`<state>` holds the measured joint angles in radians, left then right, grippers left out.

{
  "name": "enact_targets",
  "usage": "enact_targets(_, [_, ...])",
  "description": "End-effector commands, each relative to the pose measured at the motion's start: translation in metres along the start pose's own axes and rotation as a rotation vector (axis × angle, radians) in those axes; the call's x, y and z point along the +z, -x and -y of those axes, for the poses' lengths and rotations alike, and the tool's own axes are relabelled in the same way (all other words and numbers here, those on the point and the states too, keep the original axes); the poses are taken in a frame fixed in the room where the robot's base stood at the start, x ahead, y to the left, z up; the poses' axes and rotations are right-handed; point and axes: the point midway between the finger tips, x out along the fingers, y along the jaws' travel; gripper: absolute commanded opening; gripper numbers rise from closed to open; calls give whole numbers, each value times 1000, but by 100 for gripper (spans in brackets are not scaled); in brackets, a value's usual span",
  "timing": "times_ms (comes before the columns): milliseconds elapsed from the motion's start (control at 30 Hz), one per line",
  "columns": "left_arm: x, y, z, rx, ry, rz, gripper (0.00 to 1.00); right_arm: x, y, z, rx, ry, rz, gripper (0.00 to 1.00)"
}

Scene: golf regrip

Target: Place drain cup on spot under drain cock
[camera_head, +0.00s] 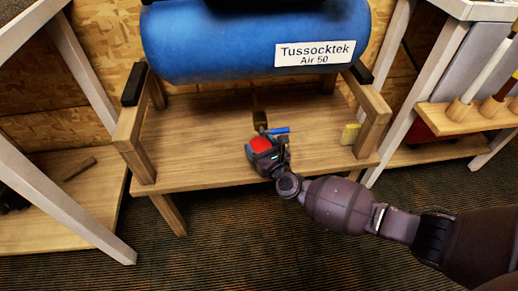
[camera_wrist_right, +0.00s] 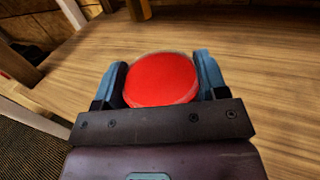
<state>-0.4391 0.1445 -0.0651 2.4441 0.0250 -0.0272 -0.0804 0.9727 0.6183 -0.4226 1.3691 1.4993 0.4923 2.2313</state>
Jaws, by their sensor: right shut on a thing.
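The drain cup is round and red. In the head view the cup (camera_head: 261,145) sits between the fingers of my right gripper (camera_head: 266,155), over the front middle of the wooden shelf (camera_head: 200,140). In the right wrist view the cup (camera_wrist_right: 160,80) fills the gap between the two blue-grey fingers of the right gripper (camera_wrist_right: 160,82), which is shut on it. The drain cock (camera_head: 259,118), a brass-coloured pipe with a blue lever (camera_head: 278,130), hangs under the blue tank just beyond the cup. I cannot make out the spot. I cannot tell whether the cup touches the shelf. My left gripper is out of view.
The blue tank (camera_head: 220,45) hangs over the shelf on wooden side supports (camera_head: 135,120). A rack with handled tools (camera_head: 470,115) is at the right. The shelf's left half is clear.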

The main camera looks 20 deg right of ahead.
Motion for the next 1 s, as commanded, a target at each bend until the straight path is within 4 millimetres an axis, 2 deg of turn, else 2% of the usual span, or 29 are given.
enact_targets(33, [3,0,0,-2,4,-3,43,-11,1,0,1,1,-6,43])
enact_targets(67, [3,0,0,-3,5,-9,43,-12,1,0,1,1,-4,43])
enact_targets(533, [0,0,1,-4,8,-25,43,-13,-1,0,-1,0,3,43])
enact_targets(567, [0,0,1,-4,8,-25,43,-13,-1,0,0,0,4,69])
enact_targets(700, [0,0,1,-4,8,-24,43,-13,-1,0,0,0,3,91])
enact_targets(1000, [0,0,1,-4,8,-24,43,-12,-1,0,0,0,3,92])
